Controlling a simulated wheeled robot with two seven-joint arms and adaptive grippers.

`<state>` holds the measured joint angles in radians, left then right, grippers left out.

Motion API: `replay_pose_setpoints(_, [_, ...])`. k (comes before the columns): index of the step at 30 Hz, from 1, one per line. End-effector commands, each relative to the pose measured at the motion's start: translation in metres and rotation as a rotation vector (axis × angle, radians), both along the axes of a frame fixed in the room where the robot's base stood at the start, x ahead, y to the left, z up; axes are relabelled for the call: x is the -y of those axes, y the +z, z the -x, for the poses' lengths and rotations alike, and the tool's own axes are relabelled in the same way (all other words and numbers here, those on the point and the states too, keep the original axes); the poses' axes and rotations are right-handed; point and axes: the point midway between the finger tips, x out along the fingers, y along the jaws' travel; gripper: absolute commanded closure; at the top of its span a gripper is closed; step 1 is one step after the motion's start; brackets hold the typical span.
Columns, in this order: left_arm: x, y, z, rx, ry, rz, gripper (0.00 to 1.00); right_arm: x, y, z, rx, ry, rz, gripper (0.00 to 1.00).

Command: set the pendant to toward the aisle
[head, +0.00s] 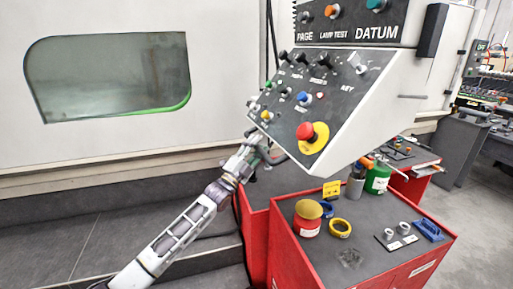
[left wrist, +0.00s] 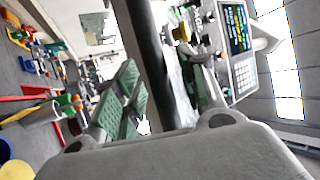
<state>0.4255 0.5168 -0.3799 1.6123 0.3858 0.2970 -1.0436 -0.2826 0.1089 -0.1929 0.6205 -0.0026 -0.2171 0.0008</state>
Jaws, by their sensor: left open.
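The pendant (head: 345,95) is a pale box with a dark sloped face of buttons, knobs and a red stop button on yellow. It hangs at upper centre right in the head view, facing left and toward me. My left gripper (head: 262,147) is at the lower left edge of the pendant. In the left wrist view the left gripper (left wrist: 162,98) is open, its green-padded fingers apart. A dark bar (left wrist: 150,55) passes between or just beyond the fingers; I cannot tell whether they touch it. My right gripper is not in view.
A red cart (head: 392,250) with tins, tape rolls and tools stands below the pendant. The machine's pale front (head: 190,75) with a window fills the left. Another bench stands at the far right. Grey floor shows at the right.

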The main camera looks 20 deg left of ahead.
Motion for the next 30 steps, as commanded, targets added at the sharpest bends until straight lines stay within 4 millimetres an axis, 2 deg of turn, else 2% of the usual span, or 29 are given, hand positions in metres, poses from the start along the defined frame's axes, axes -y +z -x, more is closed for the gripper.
replay_pose_setpoints(5, [0.0,0.0,0.0,0.0,0.0,0.0,0.59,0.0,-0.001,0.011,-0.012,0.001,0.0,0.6])
replay_pose_setpoints(10, [0.0,0.0,0.0,0.0,0.0,0.0,0.81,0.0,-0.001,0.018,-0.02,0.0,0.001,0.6])
replay_pose_setpoints(15, [0.0,0.0,0.0,0.0,0.0,0.0,1.0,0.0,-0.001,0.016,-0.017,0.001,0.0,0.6])
replay_pose_setpoints(30, [0.003,-0.001,0.003,-0.001,0.005,0.0,1.0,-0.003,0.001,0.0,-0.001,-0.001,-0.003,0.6])
